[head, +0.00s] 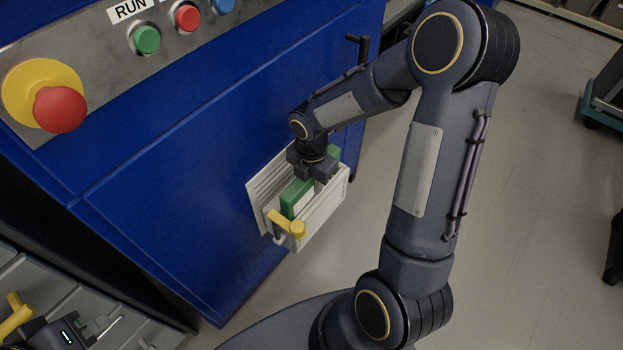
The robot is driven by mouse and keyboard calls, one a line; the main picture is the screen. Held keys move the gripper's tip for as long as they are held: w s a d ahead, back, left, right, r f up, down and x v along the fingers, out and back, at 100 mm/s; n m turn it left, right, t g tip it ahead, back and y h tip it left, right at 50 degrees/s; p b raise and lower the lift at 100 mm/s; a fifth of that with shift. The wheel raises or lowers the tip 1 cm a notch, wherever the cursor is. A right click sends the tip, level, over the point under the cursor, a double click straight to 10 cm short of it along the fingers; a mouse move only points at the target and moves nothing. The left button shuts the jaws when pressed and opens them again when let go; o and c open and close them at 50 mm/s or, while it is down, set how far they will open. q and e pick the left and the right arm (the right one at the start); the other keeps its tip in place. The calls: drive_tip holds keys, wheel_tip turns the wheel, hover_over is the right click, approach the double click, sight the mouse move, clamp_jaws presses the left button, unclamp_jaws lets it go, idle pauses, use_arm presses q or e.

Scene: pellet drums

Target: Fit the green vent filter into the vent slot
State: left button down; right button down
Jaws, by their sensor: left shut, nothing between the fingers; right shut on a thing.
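The green vent filter (290,198) has a pale face and stands at the pale grey vent slot housing (325,213) on the side of the blue machine. My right gripper (312,173) is shut on the filter from above and hides part of it. The filter is between the slatted panel (262,188) and the housing's front wall. Its lower part is hidden, so I cannot tell how deep it sits. A yellow handle (290,223) is at the housing's near end.
The blue machine (190,150) fills the left and middle. Its grey panel holds a red emergency button (60,109) and a green button (146,39). A yellow handle shows at the lower left (15,317). Open floor (540,150) lies right, with a cart (606,95) at the edge.

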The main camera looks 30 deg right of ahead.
drive_tip(key=shift+f, duration=0.2)
drive_tip(key=c, duration=1.1)
unclamp_jaws()
drive_tip(key=shift+o, duration=0.2)
drive_tip(key=shift+r+p, duration=0.85)
drive_tip(key=shift+r, duration=3.05)
